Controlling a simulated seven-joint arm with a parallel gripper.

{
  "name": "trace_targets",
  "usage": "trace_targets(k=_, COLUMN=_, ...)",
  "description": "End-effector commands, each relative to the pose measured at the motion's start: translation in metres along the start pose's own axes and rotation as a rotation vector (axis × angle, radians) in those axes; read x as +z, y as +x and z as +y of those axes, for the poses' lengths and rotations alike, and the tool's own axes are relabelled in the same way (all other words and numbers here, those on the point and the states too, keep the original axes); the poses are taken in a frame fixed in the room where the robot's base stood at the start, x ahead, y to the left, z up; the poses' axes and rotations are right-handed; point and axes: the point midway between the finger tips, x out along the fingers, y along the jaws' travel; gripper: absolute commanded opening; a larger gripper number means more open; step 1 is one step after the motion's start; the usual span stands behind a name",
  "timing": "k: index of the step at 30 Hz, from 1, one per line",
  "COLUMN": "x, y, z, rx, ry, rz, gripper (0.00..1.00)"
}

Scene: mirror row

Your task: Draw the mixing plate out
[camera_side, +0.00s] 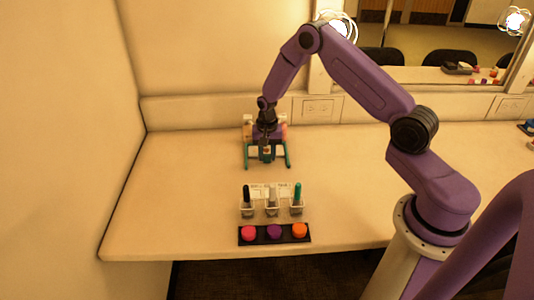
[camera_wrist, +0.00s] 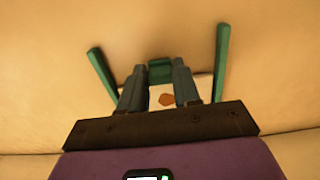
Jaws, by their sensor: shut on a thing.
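The mixing plate (camera_wrist: 164,98) shows in the wrist view as a pale surface with an orange-brown spot, partly hidden by my fingers. A teal block (camera_wrist: 160,76) at its edge looks like its handle. My gripper (camera_wrist: 159,70) points down, with one finger on each side of this block, shut on it. Teal rails (camera_wrist: 102,74) flank the plate on both sides. In the side view my gripper (camera_side: 267,154) is low over the counter between the teal rails (camera_side: 287,155). The plate is mostly hidden there.
Nearer the front edge stand three clear cups (camera_side: 272,211) holding dark, grey and teal-topped sticks. In front of them lies a black tray (camera_side: 244,240) with pink, purple and orange pots. A wall stands left, the backsplash behind. The counter between rails and cups is clear.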

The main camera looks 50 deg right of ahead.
Motion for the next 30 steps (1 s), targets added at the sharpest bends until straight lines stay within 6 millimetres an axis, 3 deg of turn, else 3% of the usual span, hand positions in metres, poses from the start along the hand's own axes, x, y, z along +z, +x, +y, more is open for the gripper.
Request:
trace_targets(k=13, x=0.061, y=0.0, z=-0.001, rx=0.002, ry=-0.002, rz=-0.003, gripper=0.0)
trace_targets(k=26, x=0.067, y=0.0, z=0.0, rx=0.0, ry=-0.001, rz=0.0, gripper=0.0)
trace_targets(k=27, x=0.067, y=0.0, z=0.0, rx=0.0, ry=-0.001, rz=0.0, gripper=0.45)
trace_targets(k=28, x=0.067, y=0.0, z=0.0, rx=0.0, ry=-0.001, rz=0.0, gripper=0.55)
trace_targets(k=30, x=0.067, y=0.0, z=0.0, rx=0.0, ry=-0.001, rz=0.0, gripper=0.57)
